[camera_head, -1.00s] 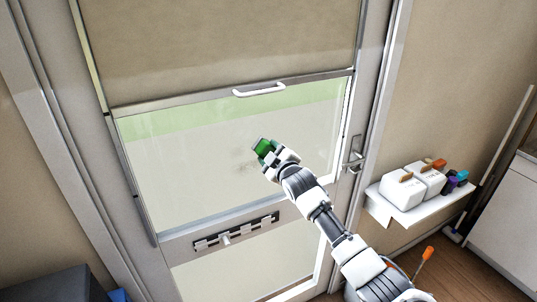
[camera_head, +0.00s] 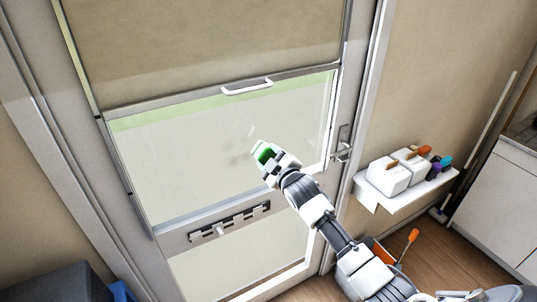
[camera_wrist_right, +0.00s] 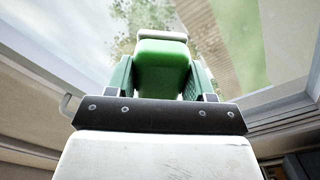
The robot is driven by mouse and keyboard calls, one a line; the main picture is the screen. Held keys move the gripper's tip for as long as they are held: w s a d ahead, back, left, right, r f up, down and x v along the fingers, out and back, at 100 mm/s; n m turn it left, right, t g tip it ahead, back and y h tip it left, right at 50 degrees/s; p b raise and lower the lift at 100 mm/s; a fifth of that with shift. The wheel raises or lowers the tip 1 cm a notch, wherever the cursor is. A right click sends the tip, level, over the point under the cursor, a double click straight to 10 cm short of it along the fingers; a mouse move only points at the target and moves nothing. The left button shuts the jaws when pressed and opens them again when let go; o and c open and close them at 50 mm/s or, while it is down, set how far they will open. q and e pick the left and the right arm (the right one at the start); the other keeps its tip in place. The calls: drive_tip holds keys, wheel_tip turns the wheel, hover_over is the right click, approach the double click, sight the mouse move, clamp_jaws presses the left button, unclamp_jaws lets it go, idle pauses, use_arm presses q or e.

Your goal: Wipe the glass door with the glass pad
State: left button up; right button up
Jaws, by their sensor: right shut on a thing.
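The glass door (camera_head: 170,165) stands in front of me, with a clear pane in its middle and faint smudges on the glass near my gripper. My right gripper (camera_head: 268,156) is shut on the green glass pad (camera_head: 262,151), which has a pale edge. The pad is in front of the pane, right of its middle; I cannot tell whether it touches the glass. In the right wrist view the green pad (camera_wrist_right: 162,68) sits between the fingers, its pale edge facing the glass. My left gripper is not in view.
A beige blind with a white handle (camera_head: 247,88) covers the upper door. A door lever (camera_head: 343,148) is at the right frame. A wall shelf (camera_head: 400,198) with white containers (camera_head: 388,177) stands right of the door. A slotted metal plate (camera_head: 230,221) is below the pane.

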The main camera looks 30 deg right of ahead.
drive_tip(key=s+p, duration=0.1)
drive_tip(key=s, duration=0.2)
drive_tip(key=shift+p, duration=0.4)
